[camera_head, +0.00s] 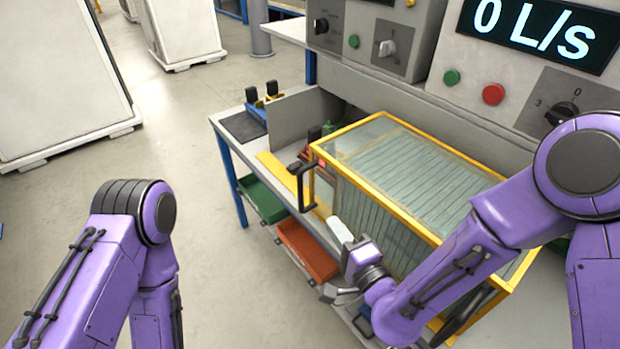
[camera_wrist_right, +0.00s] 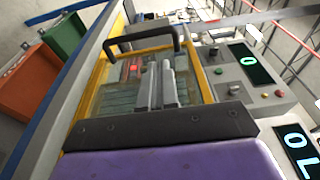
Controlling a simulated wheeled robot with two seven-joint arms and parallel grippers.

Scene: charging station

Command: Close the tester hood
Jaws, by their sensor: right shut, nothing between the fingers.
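The tester hood (camera_head: 420,165) is a box with a yellow frame and clear panels on the bench. Its black handle (camera_head: 303,188) is on its left end. The hood looks lowered over the tester, but I cannot tell whether it sits fully down. My right gripper (camera_head: 340,229) is shut and empty, in front of the hood's near side and below right of the handle. In the right wrist view, the shut fingers (camera_wrist_right: 160,82) point toward the handle (camera_wrist_right: 145,38), with a gap between.
A green bin (camera_head: 262,199) and an orange bin (camera_head: 307,250) sit under the bench's front edge. Control panels with buttons and a display (camera_head: 540,28) stand behind the hood. Open floor (camera_head: 240,270) lies left of the bench.

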